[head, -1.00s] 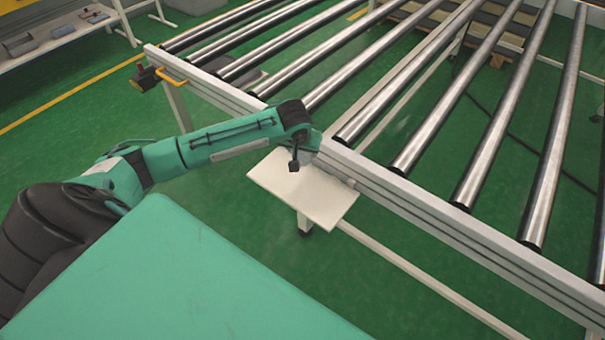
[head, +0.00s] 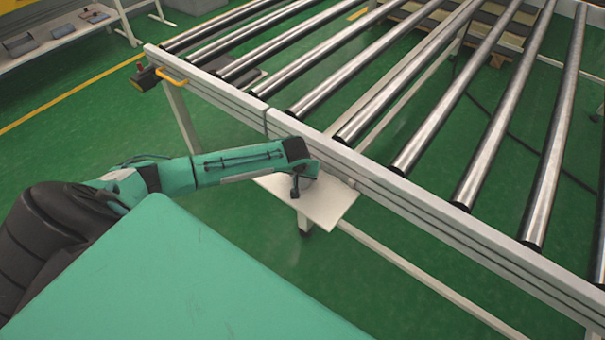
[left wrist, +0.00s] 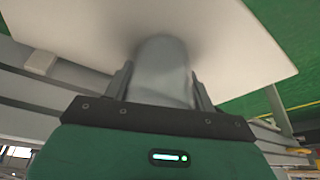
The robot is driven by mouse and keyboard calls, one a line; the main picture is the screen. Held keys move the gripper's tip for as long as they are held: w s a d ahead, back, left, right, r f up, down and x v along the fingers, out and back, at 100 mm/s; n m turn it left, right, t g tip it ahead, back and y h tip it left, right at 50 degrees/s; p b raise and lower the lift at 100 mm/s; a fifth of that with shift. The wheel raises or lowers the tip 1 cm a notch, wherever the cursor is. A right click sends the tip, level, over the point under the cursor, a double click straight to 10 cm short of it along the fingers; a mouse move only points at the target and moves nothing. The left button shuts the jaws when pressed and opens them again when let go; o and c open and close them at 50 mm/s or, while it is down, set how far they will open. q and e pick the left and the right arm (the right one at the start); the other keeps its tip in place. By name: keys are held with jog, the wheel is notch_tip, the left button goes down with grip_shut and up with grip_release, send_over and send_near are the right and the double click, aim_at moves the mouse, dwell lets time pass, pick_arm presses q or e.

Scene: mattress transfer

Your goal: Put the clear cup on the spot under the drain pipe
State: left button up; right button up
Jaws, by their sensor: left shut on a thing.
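The clear cup (left wrist: 160,62) shows as a grey see-through shape in the left wrist view, between the fingers of my left gripper (left wrist: 162,90), which is shut on it. Beyond the cup is a white plate (left wrist: 85,25); I cannot tell whether the cup touches it. In the head view the white plate (head: 328,207) sticks out below the side rail, and my left wrist covers its left part. The cup and fingers are hidden there behind the wrist. My right gripper is not in view. I see no drain pipe or marked spot.
The roller conveyor's side rail (head: 400,190) runs close behind my left wrist, with metal rollers (head: 410,90) beyond it. A leg (head: 303,222) stands under the plate. A side table (head: 60,40) is at the upper left.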

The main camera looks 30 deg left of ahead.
pick_arm(q)
jog(key=o, duration=1)
jog(key=shift+f, duration=0.1)
